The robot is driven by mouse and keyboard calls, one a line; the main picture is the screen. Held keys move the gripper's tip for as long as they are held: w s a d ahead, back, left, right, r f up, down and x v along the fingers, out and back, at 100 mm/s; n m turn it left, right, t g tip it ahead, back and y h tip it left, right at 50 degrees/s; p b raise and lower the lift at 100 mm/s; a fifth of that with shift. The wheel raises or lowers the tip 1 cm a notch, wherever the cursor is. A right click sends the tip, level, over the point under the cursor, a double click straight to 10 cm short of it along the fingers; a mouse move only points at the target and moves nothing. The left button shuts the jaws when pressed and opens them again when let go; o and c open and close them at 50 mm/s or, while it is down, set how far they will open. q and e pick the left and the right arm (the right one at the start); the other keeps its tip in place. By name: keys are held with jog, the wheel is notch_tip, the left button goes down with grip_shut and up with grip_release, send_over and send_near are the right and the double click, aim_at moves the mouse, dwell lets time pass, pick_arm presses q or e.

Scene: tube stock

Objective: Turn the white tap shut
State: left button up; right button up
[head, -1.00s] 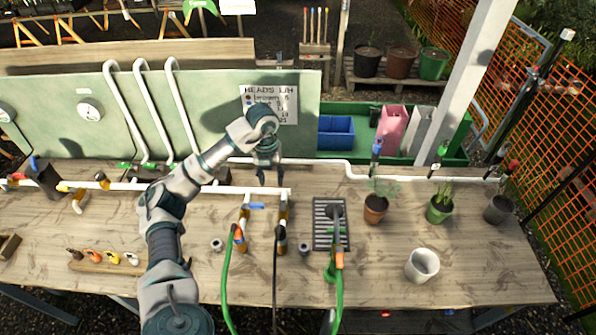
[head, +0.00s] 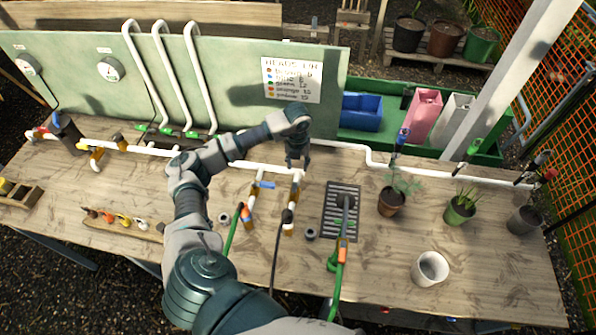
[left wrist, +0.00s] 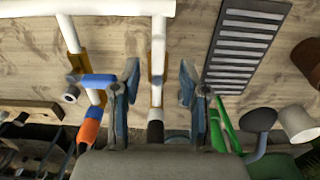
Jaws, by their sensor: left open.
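My left gripper (head: 297,163) is over the right-hand branch of the white pipe, above the table. In the left wrist view its two fingers (left wrist: 157,78) are open, one on each side of that branch (left wrist: 158,32), with nothing gripped. The branch has brass-coloured fittings and a white part between them, but I cannot clearly tell a white tap handle from the pipe there. A blue tap handle (head: 266,185) sits on the branch to the left; it also shows in the left wrist view (left wrist: 97,80). My right gripper is not in view.
Green hoses and a black hose hang off the front edge. A drain grate (head: 341,222) lies right of the branches. A white cup (head: 430,268) and potted plants (head: 391,201) stand further right. A board with small coloured pieces (head: 112,226) lies at left.

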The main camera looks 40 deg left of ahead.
aim_at(297, 174)
pick_arm(q)
jog(key=f, duration=0.4)
jog(key=shift+s+a, duration=0.2)
jog(key=shift+w+d+f, duration=0.1)
jog(key=shift+d+f, duration=0.05)
jog(key=shift+f, duration=0.3)
jog(key=shift+d, duration=0.1)
jog(key=shift+r, duration=0.1)
jog(key=shift+c, duration=0.3)
grip_shut()
